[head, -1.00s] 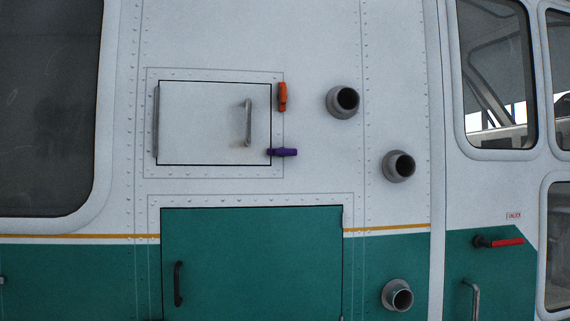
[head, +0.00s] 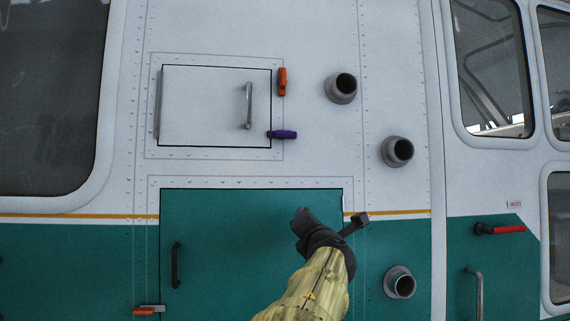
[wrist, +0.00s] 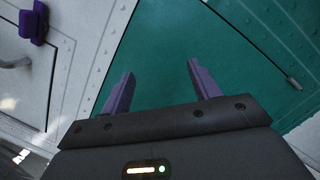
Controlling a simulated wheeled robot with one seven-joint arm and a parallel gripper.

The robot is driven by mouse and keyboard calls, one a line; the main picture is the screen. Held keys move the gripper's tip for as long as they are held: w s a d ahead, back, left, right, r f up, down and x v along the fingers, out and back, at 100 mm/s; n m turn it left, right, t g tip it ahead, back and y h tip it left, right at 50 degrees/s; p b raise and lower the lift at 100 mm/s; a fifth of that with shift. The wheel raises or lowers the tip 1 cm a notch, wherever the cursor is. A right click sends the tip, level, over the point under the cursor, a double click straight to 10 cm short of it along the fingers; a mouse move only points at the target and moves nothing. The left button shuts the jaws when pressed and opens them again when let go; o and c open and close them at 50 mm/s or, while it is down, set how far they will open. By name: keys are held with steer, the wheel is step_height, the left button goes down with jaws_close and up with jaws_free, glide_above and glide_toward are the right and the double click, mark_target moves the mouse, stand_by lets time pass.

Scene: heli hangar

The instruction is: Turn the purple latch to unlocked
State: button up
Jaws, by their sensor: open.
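The purple latch (head: 283,134) lies horizontal at the lower right corner of the small white hatch (head: 200,105), its left end over the hatch edge. It also shows at the top left of the wrist view (wrist: 33,23). The orange latch (head: 282,82) stands vertical beside the hatch's upper right edge. My gripper (head: 299,216) is below the purple latch, in front of the green door, apart from the latch. In the wrist view its two fingers (wrist: 157,90) are spread with nothing between them.
The green door (head: 230,250) fills the space under the hatch. Grey round ports (head: 397,151) stick out to the right. A hatch handle (head: 248,106) stands left of the purple latch. A red handle (head: 500,229) is at far right.

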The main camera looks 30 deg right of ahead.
steer(key=s+a+r+n+t+y+b, duration=0.1)
steer(key=s+a+r+n+t, duration=0.1)
steer(key=s+a+r+n, duration=0.2)
steer(key=s+a+r+n+t+b, duration=0.1)
steer(key=s+a+r+n, duration=0.3)
steer(key=r, duration=0.6)
steer(key=s+n, duration=0.1)
steer(key=n, duration=0.1)
steer(key=shift+s+a+r+n+t+y, duration=0.2)
steer(key=shift+s+n+t+y, duration=0.1)
steer(key=shift+n+t+y, duration=0.1)
steer(key=p, duration=0.4)
glide_toward(284, 134)
steer(key=p+x, duration=0.7)
steer(key=p, duration=0.1)
steer(key=shift+w+r, duration=0.1)
steer(key=shift+r, duration=0.3)
steer(key=shift+w+d+p, duration=0.2)
steer(key=shift+w+p, duration=0.25)
steer(key=shift+w, duration=0.15)
